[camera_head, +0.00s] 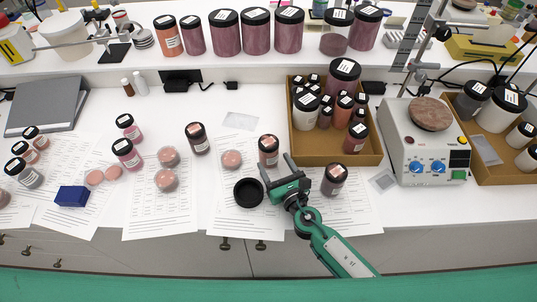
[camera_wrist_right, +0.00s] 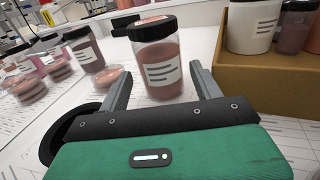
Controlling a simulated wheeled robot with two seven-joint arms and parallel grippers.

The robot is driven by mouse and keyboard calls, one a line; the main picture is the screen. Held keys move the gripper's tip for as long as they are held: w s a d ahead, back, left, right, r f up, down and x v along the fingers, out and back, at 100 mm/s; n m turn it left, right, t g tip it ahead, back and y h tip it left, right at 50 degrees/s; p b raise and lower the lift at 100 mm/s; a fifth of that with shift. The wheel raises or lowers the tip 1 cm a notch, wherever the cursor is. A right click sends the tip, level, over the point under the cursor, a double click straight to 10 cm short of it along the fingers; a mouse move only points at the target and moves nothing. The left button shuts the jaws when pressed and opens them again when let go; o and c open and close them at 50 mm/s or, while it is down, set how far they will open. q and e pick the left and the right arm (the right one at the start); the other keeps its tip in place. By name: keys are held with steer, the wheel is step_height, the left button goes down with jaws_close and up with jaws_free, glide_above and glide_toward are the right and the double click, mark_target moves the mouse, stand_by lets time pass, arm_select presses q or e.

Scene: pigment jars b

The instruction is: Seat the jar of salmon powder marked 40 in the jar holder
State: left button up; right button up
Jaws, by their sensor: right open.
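A salmon-coloured jar (camera_head: 268,151) with a black lid and a white label stands upright on a paper sheet, left of the cardboard box. Its number is too small to read. The right wrist view shows what looks like the same jar (camera_wrist_right: 158,66) ahead, with my open fingers to either side of its lower part; I cannot tell whether they touch it. My right gripper (camera_head: 276,171) is open, on the near side of the jar. A round black holder (camera_head: 248,192) lies empty on the sheet, left of my right gripper, and partly shows in the wrist view (camera_wrist_right: 60,137). My left gripper is out of view.
A cardboard box (camera_head: 339,152) of several jars stands to the right. A darker jar (camera_head: 333,180) stands right of my gripper. Another jar (camera_head: 197,138) and a flat pink dish (camera_head: 232,159) are to the left. A hotplate device (camera_head: 425,150) stands further right.

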mark_target(273, 160)
steer(key=x, duration=0.4)
steer(key=shift+w+a, duration=0.1)
steer(key=shift+w, duration=0.1)
steer(key=shift+w+a, duration=0.1)
steer(key=shift+w, duration=0.2)
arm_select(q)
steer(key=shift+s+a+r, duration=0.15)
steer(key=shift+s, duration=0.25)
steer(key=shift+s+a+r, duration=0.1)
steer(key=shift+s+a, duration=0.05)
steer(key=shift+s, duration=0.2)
arm_select(e)
steer(key=shift+c, duration=0.3)
steer(key=c, duration=0.7)
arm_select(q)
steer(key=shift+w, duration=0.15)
arm_select(e)
steer(key=shift+c, duration=0.4)
arm_select(q)
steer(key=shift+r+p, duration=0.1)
steer(key=shift+p, duration=0.25)
arm_select(e)
steer(key=shift+r, duration=0.15)
